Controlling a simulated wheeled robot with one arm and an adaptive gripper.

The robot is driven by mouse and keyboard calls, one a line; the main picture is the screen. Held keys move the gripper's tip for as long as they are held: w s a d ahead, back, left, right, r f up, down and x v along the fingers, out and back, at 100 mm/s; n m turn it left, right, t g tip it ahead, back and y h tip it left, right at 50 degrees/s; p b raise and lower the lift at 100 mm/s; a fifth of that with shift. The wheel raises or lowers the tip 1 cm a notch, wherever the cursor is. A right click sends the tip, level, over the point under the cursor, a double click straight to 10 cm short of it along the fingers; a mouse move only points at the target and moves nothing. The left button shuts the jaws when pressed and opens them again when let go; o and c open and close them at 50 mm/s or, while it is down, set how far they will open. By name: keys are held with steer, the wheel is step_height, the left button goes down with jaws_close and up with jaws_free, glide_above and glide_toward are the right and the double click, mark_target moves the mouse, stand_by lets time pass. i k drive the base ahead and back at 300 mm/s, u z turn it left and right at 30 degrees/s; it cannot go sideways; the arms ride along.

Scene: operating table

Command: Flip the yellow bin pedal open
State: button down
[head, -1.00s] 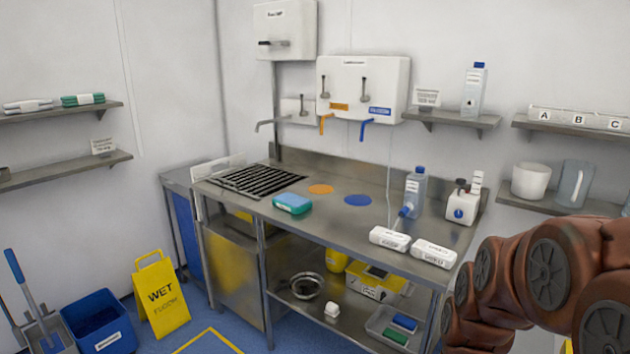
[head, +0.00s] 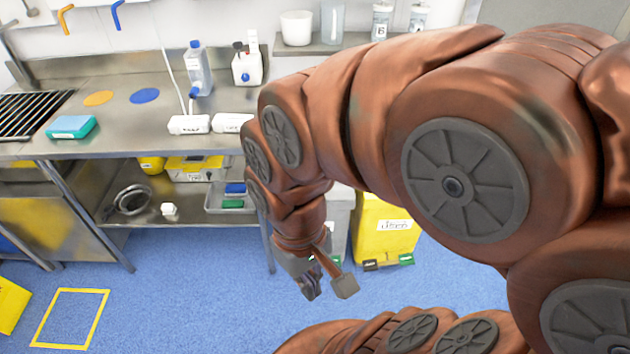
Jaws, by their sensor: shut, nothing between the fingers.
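The yellow bin (head: 376,240) stands on the blue floor right of the steel bench, with a white label on its front. My arm hides part of its top and right side. At its foot are a dark pedal (head: 373,266) and a green pedal (head: 406,260); I cannot tell which opens it. My gripper (head: 328,287) points down, shut and empty, in front and to the left of the bin in the picture. It appears apart from the pedals.
A grey bin (head: 340,215) stands left of the yellow one, partly behind my arm. The steel bench (head: 120,150) carries bottles, white packs and a blue-green sponge (head: 71,127). A yellow floor outline (head: 68,317) is at lower left. The blue floor (head: 190,300) between is clear.

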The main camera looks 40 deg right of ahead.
mark_target(406, 259)
steer(key=z, duration=0.2)
steer(key=i, duration=1.1)
steer(key=z, duration=2.1)
